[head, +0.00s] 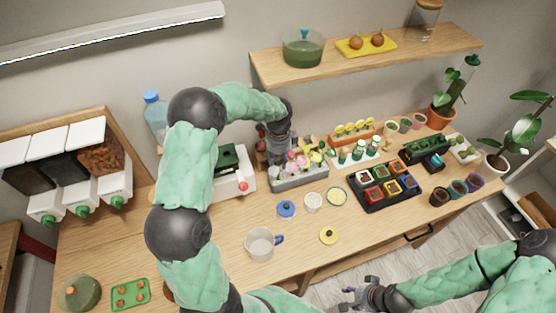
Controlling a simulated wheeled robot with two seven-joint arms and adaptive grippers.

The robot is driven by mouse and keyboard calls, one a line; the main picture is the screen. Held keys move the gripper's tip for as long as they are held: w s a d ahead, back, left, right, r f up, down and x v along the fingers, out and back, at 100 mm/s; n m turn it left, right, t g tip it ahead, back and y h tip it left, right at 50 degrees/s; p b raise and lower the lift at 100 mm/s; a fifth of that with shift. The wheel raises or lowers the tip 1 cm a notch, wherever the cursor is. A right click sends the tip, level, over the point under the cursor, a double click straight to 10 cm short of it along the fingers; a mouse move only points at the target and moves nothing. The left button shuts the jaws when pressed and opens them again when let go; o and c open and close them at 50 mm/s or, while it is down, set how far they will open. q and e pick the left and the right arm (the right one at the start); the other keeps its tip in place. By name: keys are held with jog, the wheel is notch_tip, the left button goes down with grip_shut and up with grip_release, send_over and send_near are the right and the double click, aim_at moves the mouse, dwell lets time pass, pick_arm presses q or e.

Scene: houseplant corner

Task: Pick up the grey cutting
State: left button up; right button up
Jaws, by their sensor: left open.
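I cannot single out a grey cutting for certain. A grey planter (299,180) on the table holds several small cuttings with pink, white and yellow heads (304,160). My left gripper (276,158) is open, pointing down at the back of the table just behind and left of this planter. Its fingertips are small and partly hidden, and nothing shows clearly between them. My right gripper (352,298) is low in the picture, in front of the table over the floor. It looks empty, but its opening is too small to judge.
A black tray of coloured pots (388,203) stands right of the planter. A rack with green-capped bottles (352,163) is behind. A shelf (370,63) overhangs the back.

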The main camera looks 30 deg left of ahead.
aim_at(279, 166)
pick_arm(q)
jog(key=shift+s+d+f, duration=0.1)
jog(key=shift+s+f, duration=0.05)
jog(key=shift+f, duration=3.5)
grip_shut()
